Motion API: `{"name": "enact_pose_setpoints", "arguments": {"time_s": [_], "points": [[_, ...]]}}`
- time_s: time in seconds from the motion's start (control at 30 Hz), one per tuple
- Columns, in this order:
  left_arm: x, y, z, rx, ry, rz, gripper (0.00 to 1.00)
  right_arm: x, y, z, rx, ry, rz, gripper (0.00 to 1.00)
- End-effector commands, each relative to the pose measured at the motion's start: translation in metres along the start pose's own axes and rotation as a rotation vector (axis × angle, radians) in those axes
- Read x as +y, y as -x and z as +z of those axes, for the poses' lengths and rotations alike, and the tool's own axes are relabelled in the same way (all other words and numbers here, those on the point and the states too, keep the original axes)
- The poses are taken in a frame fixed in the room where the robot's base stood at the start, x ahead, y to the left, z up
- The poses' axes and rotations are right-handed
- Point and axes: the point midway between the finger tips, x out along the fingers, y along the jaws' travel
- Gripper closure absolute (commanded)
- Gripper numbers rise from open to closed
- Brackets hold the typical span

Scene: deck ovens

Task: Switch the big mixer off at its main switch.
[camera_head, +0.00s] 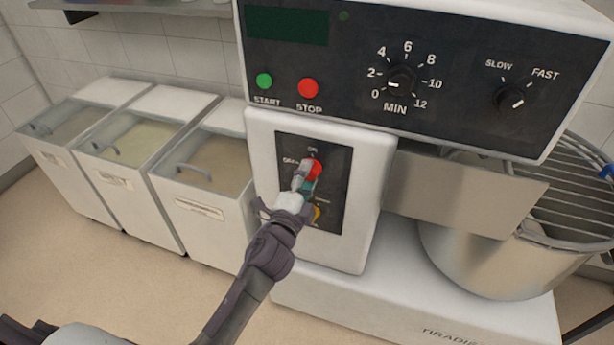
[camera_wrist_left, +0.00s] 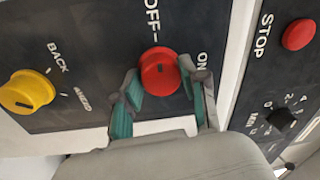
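The big mixer (camera_head: 480,60) fills the right of the head view. Its lower panel (camera_head: 335,190) carries a red main switch knob (camera_head: 315,168), which also shows in the left wrist view (camera_wrist_left: 159,70), with OFF printed above it and ON to its right there. A dark mark on the knob's face is too unclear to read. My left gripper (camera_head: 302,180) is at this knob. In the left wrist view its teal-padded fingers (camera_wrist_left: 163,86) lie on both sides of the knob, close against its edges. My right gripper is not in view.
A yellow knob (camera_wrist_left: 27,92) marked BACK and AHEAD is on the same panel. Above are green START (camera_head: 264,81) and red STOP (camera_head: 308,88) buttons, a timer dial (camera_head: 401,78) and a speed dial (camera_head: 510,97). White bins (camera_head: 215,205) stand left; a steel bowl (camera_head: 480,262) is right.

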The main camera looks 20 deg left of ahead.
Motion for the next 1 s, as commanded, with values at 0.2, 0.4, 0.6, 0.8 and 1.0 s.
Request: {"name": "enact_pose_setpoints", "arguments": {"time_s": [0.2,0.4,0.6,0.8,1.0], "points": [[0.001,0.0,0.0,-0.001,-0.001,0.001,0.32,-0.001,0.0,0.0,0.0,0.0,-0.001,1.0],[0.0,0.0,0.0,0.0,-0.001,0.0,0.32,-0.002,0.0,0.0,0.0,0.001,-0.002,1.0],[0.001,0.017,0.0,0.0,0.0,0.002,0.32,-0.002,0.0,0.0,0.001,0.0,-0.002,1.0],[0.002,0.059,0.0,-0.002,0.001,0.004,0.32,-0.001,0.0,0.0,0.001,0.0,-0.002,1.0],[0.002,0.098,0.001,-0.004,0.002,0.004,0.32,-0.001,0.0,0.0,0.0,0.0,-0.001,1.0]]}}
